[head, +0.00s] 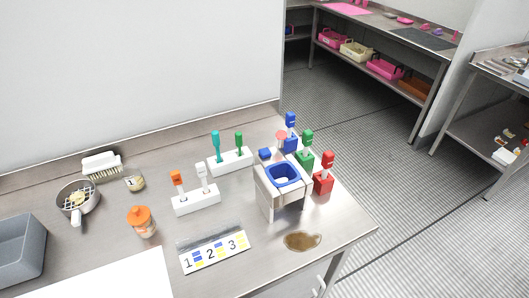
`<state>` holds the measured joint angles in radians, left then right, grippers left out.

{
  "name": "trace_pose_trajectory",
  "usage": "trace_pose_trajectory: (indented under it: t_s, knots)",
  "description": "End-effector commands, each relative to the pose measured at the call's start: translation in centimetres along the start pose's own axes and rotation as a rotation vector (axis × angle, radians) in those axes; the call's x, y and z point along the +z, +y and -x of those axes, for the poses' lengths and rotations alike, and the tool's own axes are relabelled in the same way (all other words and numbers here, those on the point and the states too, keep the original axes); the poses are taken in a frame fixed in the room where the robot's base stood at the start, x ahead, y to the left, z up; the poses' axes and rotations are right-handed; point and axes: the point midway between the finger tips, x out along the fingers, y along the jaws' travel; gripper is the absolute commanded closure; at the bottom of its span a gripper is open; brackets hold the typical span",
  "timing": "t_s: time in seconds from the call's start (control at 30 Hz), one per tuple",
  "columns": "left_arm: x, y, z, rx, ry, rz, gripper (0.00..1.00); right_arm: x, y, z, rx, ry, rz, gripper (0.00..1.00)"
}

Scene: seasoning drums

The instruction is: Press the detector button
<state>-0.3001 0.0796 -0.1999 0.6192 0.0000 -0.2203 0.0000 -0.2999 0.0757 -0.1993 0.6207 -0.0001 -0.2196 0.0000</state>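A white box-shaped device (264,190) with a blue-rimmed opening (283,174) stands near the right end of the steel table. It looks like the detector, but I see no label on it. Neither of my grippers is in view, and nothing touches the device.
Blue (290,120), green (307,137) and red (327,160) handled items stand right of the device. Two white holders (197,203) (231,161) carry upright coloured handles. A numbered strip (213,251), brown puddle (302,241), orange-capped jar (140,221) and grey bin (22,248) are nearby.

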Motion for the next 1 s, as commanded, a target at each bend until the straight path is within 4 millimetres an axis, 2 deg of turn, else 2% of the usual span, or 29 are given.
trace_pose_trajectory:
  t_s: [0.23,0.5,0.57,1.0]
  knots:
    - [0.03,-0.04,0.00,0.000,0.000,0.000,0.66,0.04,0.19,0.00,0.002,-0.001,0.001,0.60]
    - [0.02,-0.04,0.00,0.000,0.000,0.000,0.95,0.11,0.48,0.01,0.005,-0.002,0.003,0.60]
    - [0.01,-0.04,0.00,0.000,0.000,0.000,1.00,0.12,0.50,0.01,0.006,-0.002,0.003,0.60]
    - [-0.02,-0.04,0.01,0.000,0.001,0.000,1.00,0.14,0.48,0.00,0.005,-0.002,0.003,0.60]
